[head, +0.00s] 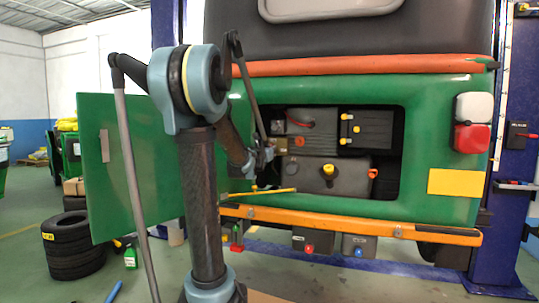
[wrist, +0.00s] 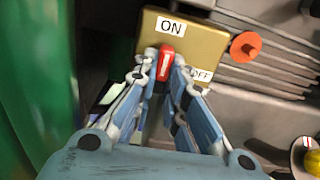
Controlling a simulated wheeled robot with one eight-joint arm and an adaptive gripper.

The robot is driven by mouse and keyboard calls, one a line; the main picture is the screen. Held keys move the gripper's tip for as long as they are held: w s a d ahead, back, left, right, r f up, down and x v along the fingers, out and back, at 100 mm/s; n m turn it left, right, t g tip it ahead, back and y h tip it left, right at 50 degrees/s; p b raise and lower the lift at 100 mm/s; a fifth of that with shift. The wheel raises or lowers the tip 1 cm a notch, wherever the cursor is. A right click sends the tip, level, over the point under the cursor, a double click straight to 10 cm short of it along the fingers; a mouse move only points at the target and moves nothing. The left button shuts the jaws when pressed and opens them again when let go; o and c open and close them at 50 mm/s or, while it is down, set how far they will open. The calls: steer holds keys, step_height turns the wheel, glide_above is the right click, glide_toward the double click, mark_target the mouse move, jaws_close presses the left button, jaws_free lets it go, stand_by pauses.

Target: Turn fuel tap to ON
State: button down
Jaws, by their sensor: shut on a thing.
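The fuel tap's red lever (wrist: 166,60), with a white line on it, shows in the wrist view in front of a gold plate (wrist: 205,45). The plate has an ON label (wrist: 171,27) at the top and an OFF label (wrist: 201,75) at the lower right. The lever's white line runs roughly up and down in the picture, with its upper end near the ON label. My gripper (wrist: 162,72) is shut on the lever, one finger on each side. In the head view my gripper (head: 262,156) is at the left edge of the open rear bay, and the lever cannot be made out.
An orange knob (wrist: 246,47) is right of the plate. A grey tank with a yellow cap (head: 328,170) sits in the bay. The open green door (head: 135,165) is left of my arm. The orange bumper (head: 360,225) runs below the bay. Tyres (head: 73,245) are stacked at left.

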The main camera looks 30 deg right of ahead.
steer(key=c, duration=1.6)
jaws_free()
steer(key=shift+w+r, duration=0.15)
steer(key=shift+w, duration=0.1)
steer(key=shift+c, duration=0.2)
steer(key=shift+s, duration=0.1)
steer(key=v, duration=1.2)
